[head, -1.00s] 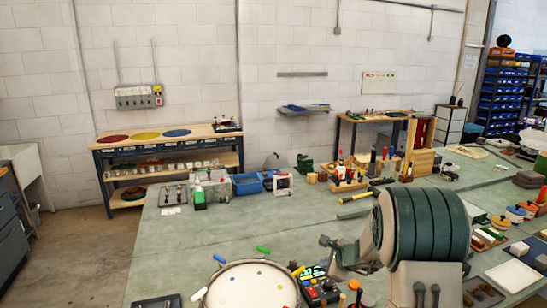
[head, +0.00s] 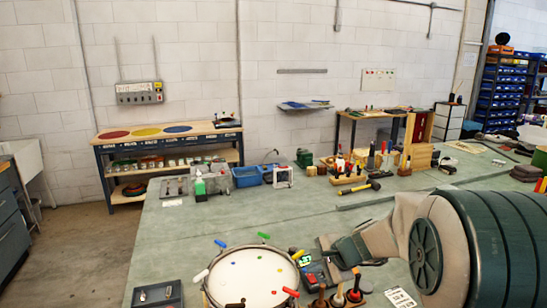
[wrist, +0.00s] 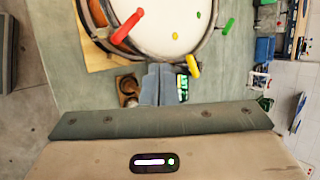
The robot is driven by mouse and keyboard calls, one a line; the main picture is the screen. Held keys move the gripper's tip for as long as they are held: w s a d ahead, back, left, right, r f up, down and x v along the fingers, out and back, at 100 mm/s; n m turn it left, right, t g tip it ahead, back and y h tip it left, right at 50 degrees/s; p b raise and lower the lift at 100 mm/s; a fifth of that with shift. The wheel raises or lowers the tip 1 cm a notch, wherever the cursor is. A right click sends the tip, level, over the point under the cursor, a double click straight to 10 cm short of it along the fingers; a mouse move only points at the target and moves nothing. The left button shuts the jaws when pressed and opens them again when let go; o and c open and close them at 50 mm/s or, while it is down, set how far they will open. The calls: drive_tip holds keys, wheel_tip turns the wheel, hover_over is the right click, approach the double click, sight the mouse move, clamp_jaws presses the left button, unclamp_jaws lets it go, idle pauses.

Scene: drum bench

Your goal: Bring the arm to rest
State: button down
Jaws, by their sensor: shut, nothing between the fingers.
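My arm fills the lower right of the head view. My gripper (head: 345,256) is just right of the drum, its dark fingers together and empty. In the wrist view my gripper (wrist: 160,84) shows closed fingers over the bench, beside the drum's rim. The round white drum (head: 250,280) lies on the bench at the bottom of the head view. It also shows, cut off, at the top of the wrist view (wrist: 165,20). Blue (head: 220,243), green (head: 264,235) and red (head: 290,292) pegs sit around its rim.
The green bench (head: 190,235) is clear left of and behind the drum. A dark tray (head: 157,294) lies at its front left. A hammer (head: 360,187), blue bin (head: 246,177) and wooden tool block (head: 347,180) stand further back. Small wooden-handled tools (head: 337,298) stand near my gripper.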

drive_tip(key=s+d+f+n+g+h+b, duration=0.1)
drive_tip(key=s+n, duration=0.5)
drive_tip(key=s, duration=0.7)
drive_tip(key=s+d+f+n+g+h+b, duration=0.1)
drive_tip(key=s+d+n+h+b, duration=0.2)
drive_tip(key=s+n, duration=0.4)
drive_tip(key=shift+s+d+f+g+h+b, duration=0.3)
drive_tip(key=shift+s+h+b, duration=0.65)
drive_tip(key=shift+s, duration=1.9)
